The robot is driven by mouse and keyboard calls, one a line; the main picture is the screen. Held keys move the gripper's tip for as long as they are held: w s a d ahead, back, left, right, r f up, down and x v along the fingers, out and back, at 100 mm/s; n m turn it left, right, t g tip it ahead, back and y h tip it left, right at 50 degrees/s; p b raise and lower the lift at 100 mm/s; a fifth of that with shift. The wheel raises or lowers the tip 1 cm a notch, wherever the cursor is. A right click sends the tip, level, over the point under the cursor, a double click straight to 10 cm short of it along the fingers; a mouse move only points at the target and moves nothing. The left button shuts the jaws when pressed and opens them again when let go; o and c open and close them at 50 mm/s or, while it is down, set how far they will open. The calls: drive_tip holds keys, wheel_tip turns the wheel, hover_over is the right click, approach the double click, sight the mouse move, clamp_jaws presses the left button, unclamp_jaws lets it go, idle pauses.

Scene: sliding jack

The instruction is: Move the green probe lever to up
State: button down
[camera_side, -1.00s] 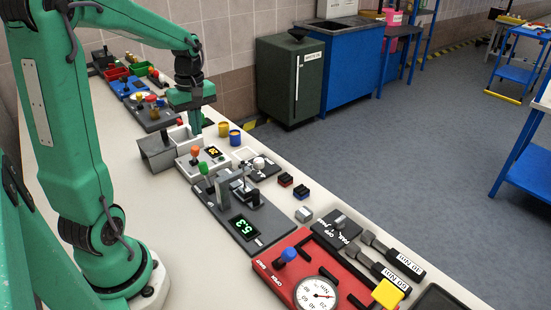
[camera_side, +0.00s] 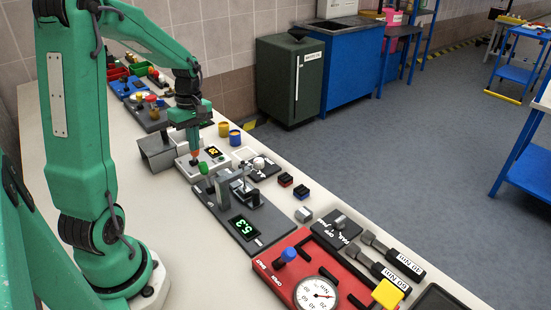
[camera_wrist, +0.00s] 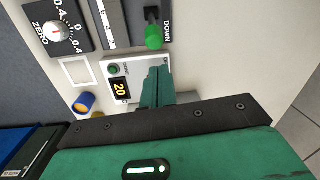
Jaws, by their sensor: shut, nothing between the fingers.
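The green probe lever (camera_side: 204,168) has a green knob and stands at the far-left corner of a dark grey gauge plate (camera_side: 262,222) with a green display. In the wrist view the green knob (camera_wrist: 154,38) shows at the top, beside a label reading DOWN. My gripper (camera_side: 194,145) is shut and empty. It points down above the white device behind the lever, close to an orange knob (camera_side: 195,154). In the wrist view my shut fingers (camera_wrist: 154,76) are just below the green knob in the picture, apart from it.
The white device (camera_wrist: 108,70) has a yellow display reading 20. A grey bracket (camera_side: 157,150) stands to its left. Yellow and blue cups (camera_side: 235,137) are to the right. A red gauge board (camera_side: 265,266) lies nearer the camera. The bench left of the gauge plate is clear.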

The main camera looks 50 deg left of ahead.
sight(207, 177)
drive_tip(key=shift+s+d+f, duration=0.1)
drive_tip(key=shift+d+f, duration=0.05)
drive_tip(key=shift+f, duration=1.3)
drive_tip(key=shift+s+d+f, duration=0.1)
drive_tip(key=shift+d+f, duration=0.05)
drive_tip(key=shift+f, duration=1.3)
drive_tip(key=shift+d+r, duration=0.1)
